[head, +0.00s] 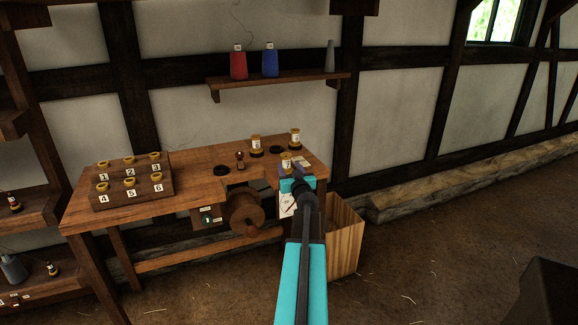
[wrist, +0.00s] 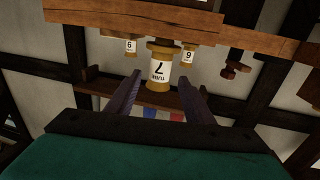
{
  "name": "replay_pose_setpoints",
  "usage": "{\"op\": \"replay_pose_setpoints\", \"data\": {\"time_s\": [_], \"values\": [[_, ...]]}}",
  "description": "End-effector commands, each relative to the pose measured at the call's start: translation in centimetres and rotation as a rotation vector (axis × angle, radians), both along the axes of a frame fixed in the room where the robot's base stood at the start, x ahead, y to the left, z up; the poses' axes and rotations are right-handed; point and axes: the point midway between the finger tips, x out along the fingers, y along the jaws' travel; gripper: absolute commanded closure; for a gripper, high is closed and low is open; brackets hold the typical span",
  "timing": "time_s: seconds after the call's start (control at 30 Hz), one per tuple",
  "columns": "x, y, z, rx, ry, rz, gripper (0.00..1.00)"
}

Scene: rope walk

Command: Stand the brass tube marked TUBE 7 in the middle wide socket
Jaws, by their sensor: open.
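The brass tube marked TUBE 7 (wrist: 158,70) has a white label and appears upside down in the wrist view. In the head view a brass tube with a white label (head: 287,161), apparently the same one, stands near the bench's right front corner. My gripper (wrist: 158,83) is open, with one finger on each side of TUBE 7; I cannot tell whether either touches it. The gripper also shows in the head view (head: 297,173) at that tube. Dark round sockets show on the bench top, one at the left (head: 222,170) and one nearer the tubes (head: 274,153).
Two other labelled tubes stand farther back, one left (head: 255,143) and one right (head: 295,137). A stepped rack (head: 130,194) numbered 1 to 6 is on the bench's left. A wooden peg (head: 240,160) stands between. A wall shelf (head: 280,84) holds red and blue cones.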

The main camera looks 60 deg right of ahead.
Motion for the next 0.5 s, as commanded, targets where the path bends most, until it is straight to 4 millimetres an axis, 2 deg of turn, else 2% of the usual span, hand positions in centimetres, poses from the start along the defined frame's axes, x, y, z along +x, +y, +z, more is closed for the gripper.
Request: {"op": "replay_pose_setpoints", "data": {"time_s": [0.5], "values": [[-3.7, 3.8, 0.0, 0.0, 0.0, 0.0, 0.52]]}}
